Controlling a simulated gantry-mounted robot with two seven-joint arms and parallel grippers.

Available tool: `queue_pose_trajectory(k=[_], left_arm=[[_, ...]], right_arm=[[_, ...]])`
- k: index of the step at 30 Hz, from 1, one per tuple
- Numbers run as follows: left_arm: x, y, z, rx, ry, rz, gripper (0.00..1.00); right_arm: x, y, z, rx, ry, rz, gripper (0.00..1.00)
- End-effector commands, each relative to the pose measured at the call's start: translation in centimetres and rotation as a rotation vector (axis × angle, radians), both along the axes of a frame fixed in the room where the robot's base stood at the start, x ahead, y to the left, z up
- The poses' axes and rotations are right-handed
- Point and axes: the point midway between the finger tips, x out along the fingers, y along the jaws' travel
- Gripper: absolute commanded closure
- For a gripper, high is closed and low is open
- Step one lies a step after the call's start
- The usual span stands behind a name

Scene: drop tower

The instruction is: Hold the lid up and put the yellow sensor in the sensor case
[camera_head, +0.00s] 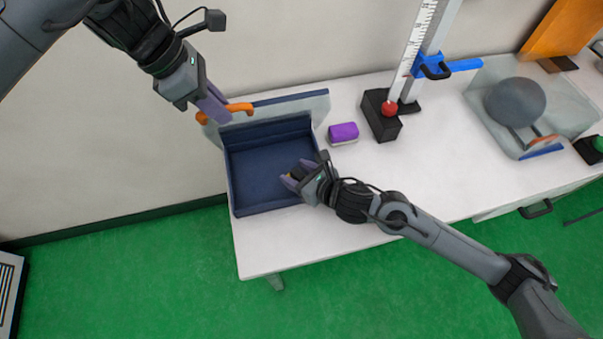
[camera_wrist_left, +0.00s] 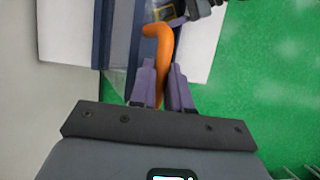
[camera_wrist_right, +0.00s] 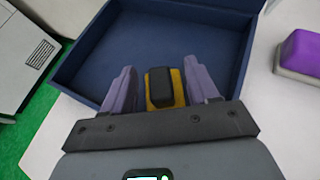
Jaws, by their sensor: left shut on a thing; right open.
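The sensor case (camera_head: 243,208) is an open navy box at the table's left end; its floor shows in the right wrist view (camera_wrist_right: 150,45). Its pale lid (camera_head: 300,104) stands raised along the back. My left gripper (camera_head: 220,110) is shut on the lid's orange handle (camera_head: 240,107), also seen in the left wrist view (camera_wrist_left: 160,45). My right gripper (camera_head: 292,176) is open over the case's front right part. Between its fingers, with gaps on both sides, is the yellow sensor (camera_wrist_right: 178,88) with a black top (camera_wrist_right: 159,88). Whether it touches the case floor is hidden.
A purple block with a pale base (camera_head: 343,132) lies right of the case. Further right stand a drop tower with a scale (camera_head: 417,45) on a dark base and a clear bin (camera_head: 480,105) holding a grey ball (camera_head: 515,102). White table is clear in front.

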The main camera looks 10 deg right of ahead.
Motion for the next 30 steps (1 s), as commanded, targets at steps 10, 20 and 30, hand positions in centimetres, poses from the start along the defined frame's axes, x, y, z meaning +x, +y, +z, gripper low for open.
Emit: queue_pose_trajectory(k=[10,20,30], left_arm=[[0.2,0.3,-0.8,0.01,0.003,0.007,1.0],[0.2,0.3,-0.8,0.01,0.003,0.007,1.0],[0.2,0.3,-0.8,0.01,0.003,0.007,1.0]], right_arm=[[-2.7,-1.7,1.5,-0.004,-0.001,0.0,0.41],[-7.2,-4.2,4.4,-0.003,-0.001,0.001,0.41],[-9.1,-5.2,5.6,0.0,0.0,0.0,0.41]])
